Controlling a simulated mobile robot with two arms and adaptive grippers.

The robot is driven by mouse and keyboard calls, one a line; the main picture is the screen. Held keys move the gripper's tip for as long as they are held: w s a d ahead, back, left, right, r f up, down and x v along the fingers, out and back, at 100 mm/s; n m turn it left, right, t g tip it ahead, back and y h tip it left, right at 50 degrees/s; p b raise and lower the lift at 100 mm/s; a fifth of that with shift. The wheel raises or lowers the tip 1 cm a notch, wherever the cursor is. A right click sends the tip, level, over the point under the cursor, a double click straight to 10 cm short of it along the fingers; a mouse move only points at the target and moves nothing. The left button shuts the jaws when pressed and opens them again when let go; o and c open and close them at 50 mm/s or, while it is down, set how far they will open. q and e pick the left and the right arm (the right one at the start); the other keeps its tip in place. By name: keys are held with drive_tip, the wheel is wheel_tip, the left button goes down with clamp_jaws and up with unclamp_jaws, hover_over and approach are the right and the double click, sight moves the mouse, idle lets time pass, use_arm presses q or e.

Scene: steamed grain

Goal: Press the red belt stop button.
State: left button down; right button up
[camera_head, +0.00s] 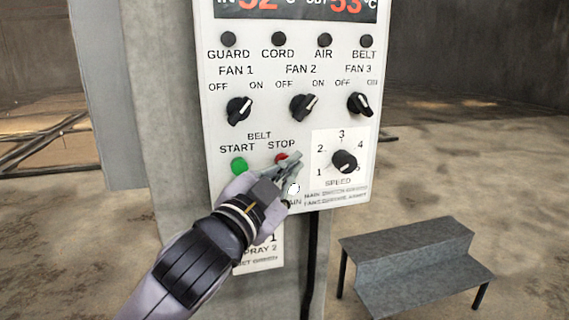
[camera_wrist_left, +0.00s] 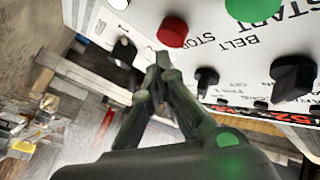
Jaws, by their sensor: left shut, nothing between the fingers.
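The red belt stop button (camera_head: 281,158) sits on the white control panel (camera_head: 288,62) below the label STOP, and my left gripper partly covers it in the head view. It also shows whole in the left wrist view (camera_wrist_left: 173,31), just beyond the fingertips. My left gripper (camera_head: 295,160) is shut and empty, with its tips right by the red button. In the left wrist view its tips (camera_wrist_left: 163,62) look slightly apart from the button; I cannot tell contact for sure. My right gripper is in neither view.
The green start button (camera_head: 239,165) is left of the red one. Fan knobs (camera_head: 303,107) sit above, and the speed knob (camera_head: 344,161) is to the right. A grey metal step (camera_head: 410,262) stands on the floor at right.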

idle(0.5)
use_arm(q)
drive_tip(key=shift+w+a, duration=0.15)
drive_tip(key=shift+w, duration=0.25)
drive_tip(key=shift+w+a+p, duration=0.15)
drive_tip(key=shift+w+p, duration=0.25)
drive_tip(key=shift+w, duration=0.1)
idle(0.7)
drive_tip(key=shift+s, duration=0.1)
drive_tip(key=shift+s+d, duration=0.3)
drive_tip(key=shift+s, duration=0.5)
drive_tip(key=s, duration=0.1)
drive_tip(key=s+d+p, duration=0.1)
drive_tip(key=s, duration=0.2)
drive_tip(key=shift+s+d, duration=0.25)
drive_tip(key=shift+s, duration=0.15)
idle(0.4)
